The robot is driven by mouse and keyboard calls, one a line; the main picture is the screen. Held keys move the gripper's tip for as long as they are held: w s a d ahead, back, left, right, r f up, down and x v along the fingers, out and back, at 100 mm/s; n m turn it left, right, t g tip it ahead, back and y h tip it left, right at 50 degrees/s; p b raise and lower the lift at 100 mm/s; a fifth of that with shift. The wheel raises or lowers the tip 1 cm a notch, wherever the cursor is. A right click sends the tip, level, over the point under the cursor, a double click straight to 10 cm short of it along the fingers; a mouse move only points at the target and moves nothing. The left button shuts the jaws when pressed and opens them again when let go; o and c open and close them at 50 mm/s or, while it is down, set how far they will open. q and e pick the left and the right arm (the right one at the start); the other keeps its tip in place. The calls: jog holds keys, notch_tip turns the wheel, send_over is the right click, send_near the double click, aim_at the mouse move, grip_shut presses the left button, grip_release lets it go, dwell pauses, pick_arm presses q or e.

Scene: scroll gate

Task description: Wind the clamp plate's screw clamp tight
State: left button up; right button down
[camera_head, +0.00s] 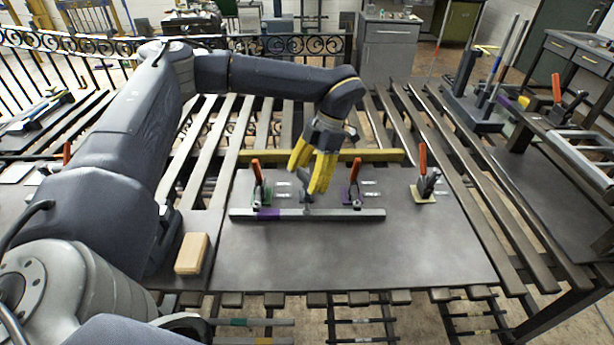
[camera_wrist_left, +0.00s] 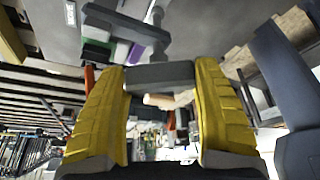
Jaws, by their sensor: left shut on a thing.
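My left gripper (camera_head: 318,188) points down, between two red-handled toggle clamps on the dark grey plate (camera_head: 350,255). In the left wrist view, its yellow fingers (camera_wrist_left: 160,85) are shut on the screw clamp, a dark grey block (camera_wrist_left: 160,75) spanning the gap between them. A tan rod (camera_wrist_left: 158,101) shows just beside that block. In the head view the fingers mostly hide the screw clamp (camera_head: 307,201), which stands by a long grey bar (camera_head: 340,213) with a purple section. I cannot tell how tight the screw is. My right gripper is not in view.
Red-handled toggle clamps stand left (camera_head: 258,172) and right (camera_head: 355,170) of the gripper, with another (camera_head: 422,160) further right. A yellow bar (camera_head: 380,156) lies behind. A wooden block (camera_head: 192,253) sits at the plate's left. The plate's front is clear.

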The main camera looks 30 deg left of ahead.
pick_arm(q)
jog(key=shift+m+y, duration=0.4)
jog(key=shift+m, duration=0.5)
jog(key=shift+m, duration=0.3)
jog(key=o, duration=1.2)
jog(key=v, duration=1.2)
jog(key=shift+s+d, duration=0.1)
jog(key=shift+s, duration=0.15)
